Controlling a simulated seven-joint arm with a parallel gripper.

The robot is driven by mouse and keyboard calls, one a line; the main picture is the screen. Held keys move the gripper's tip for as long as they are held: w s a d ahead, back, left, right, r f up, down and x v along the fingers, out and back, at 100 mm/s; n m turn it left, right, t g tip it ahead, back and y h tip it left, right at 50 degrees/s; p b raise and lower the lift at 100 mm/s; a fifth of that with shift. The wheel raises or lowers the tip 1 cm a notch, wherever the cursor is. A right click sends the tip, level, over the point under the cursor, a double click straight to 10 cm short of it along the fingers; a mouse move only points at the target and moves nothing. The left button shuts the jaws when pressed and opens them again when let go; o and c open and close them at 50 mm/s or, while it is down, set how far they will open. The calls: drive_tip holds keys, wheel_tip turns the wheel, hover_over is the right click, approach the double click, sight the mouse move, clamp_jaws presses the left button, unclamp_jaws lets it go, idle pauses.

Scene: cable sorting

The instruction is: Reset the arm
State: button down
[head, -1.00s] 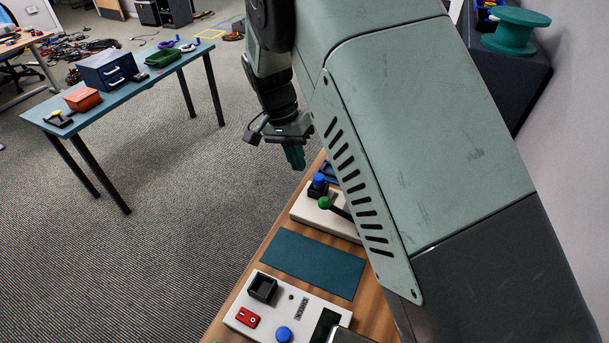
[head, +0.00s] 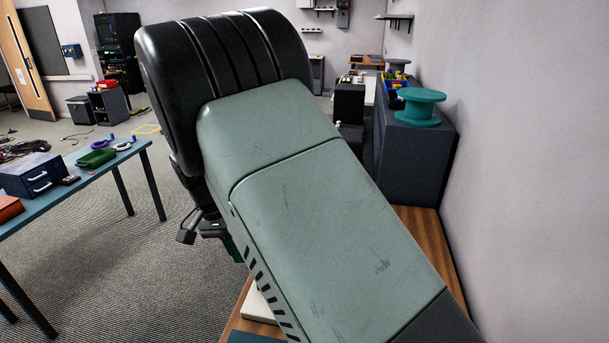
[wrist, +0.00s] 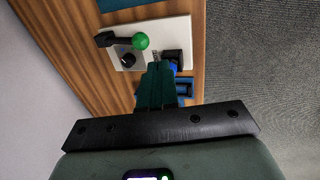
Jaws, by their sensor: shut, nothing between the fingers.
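My gripper shows in the wrist view (wrist: 157,85) with its teal fingers together and nothing between them. It hangs above the wooden bench (wrist: 60,55), over the edge of a white panel (wrist: 180,32). The panel carries a green ball-ended lever (wrist: 140,41), a black knob and a blue part partly hidden behind the fingers. In the head view my arm fills the middle, and only a bit of my gripper (head: 234,248) shows at its left side; the fingertips are mostly hidden.
A blue-topped table (head: 75,190) at left holds a dark blue drawer box (head: 30,177), a green tray (head: 96,158) and a red box (head: 8,208). A teal spool (head: 420,106) stands on a dark cabinet (head: 412,160) near the right wall. Carpet lies open between table and bench.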

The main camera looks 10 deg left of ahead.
drive_tip(key=s+d+r+t+y, duration=0.1)
drive_tip(key=d+r+y, duration=0.2)
drive_tip(key=d+r, duration=1.7)
drive_tip(key=s+d+r+t, duration=0.2)
drive_tip(key=s+d, duration=0.5)
drive_tip(key=s, duration=0.1)
drive_tip(key=s+d+r+t, duration=0.2)
drive_tip(key=s+d+r, duration=0.1)
drive_tip(key=s+d, duration=0.5)
drive_tip(key=shift+s+t, duration=0.3)
drive_tip(key=shift+s, duration=0.4)
drive_tip(key=c, duration=1.8)
unclamp_jaws()
drive_tip(key=shift+c, duration=0.2)
